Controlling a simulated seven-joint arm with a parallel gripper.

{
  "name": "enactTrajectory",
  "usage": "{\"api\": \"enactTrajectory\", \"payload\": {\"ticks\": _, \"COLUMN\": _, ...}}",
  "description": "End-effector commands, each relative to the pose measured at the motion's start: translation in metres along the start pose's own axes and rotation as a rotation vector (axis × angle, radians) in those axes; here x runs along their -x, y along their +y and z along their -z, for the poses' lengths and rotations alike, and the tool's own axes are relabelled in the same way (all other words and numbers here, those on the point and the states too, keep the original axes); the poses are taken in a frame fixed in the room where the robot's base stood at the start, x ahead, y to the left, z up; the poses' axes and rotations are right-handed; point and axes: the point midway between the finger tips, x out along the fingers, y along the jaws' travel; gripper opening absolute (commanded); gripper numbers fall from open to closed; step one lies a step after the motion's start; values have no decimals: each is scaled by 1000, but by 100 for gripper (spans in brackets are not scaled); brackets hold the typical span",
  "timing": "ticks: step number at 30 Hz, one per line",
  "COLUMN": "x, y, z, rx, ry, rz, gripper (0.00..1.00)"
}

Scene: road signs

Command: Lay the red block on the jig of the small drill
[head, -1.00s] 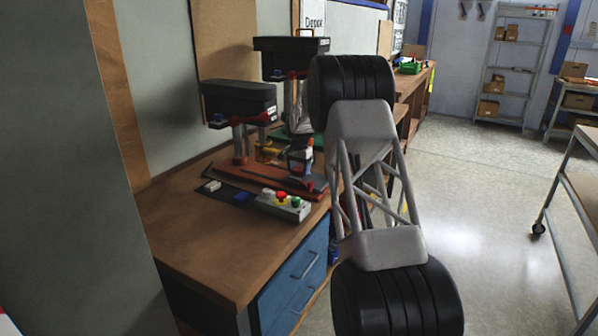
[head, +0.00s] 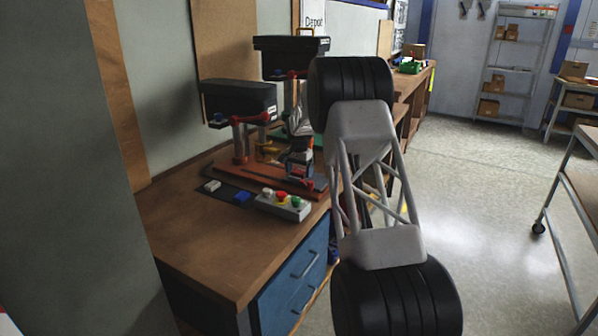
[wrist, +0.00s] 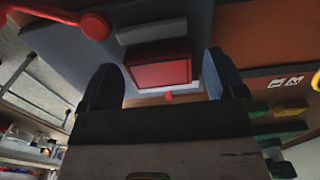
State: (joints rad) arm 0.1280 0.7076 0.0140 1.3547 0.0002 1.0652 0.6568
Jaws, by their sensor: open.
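The red block (wrist: 160,72) shows in the wrist view between the two fingers of my gripper (wrist: 162,80), which is open. It lies against a grey-blue metal part that appears to belong to the jig (wrist: 200,20); I cannot tell whether the fingers touch it. In the head view my gripper (head: 301,170) is low over the right end of the orange base of the small drill (head: 238,98), which has a black head. The block is not clearly visible there, and my arm and gripper hide part of the jig.
A control box (head: 284,205) with coloured buttons stands at the bench's front edge. A blue block (head: 241,197) and a white block (head: 212,186) lie on a dark mat. A taller drill (head: 291,55) stands behind. The wooden bench (head: 200,240) is clear in front.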

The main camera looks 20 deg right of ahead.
Motion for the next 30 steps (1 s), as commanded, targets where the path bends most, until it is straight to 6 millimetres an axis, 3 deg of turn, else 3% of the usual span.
{"api": "enactTrajectory", "payload": {"ticks": 11, "x": 18, "y": 0, "z": 0, "rx": 0, "ry": 0, "rz": 0, "gripper": 89}}
{"api": "enactTrajectory", "payload": {"ticks": 30, "x": 109, "y": 0, "z": 0, "rx": 0, "ry": 0, "rz": 0, "gripper": 89}}
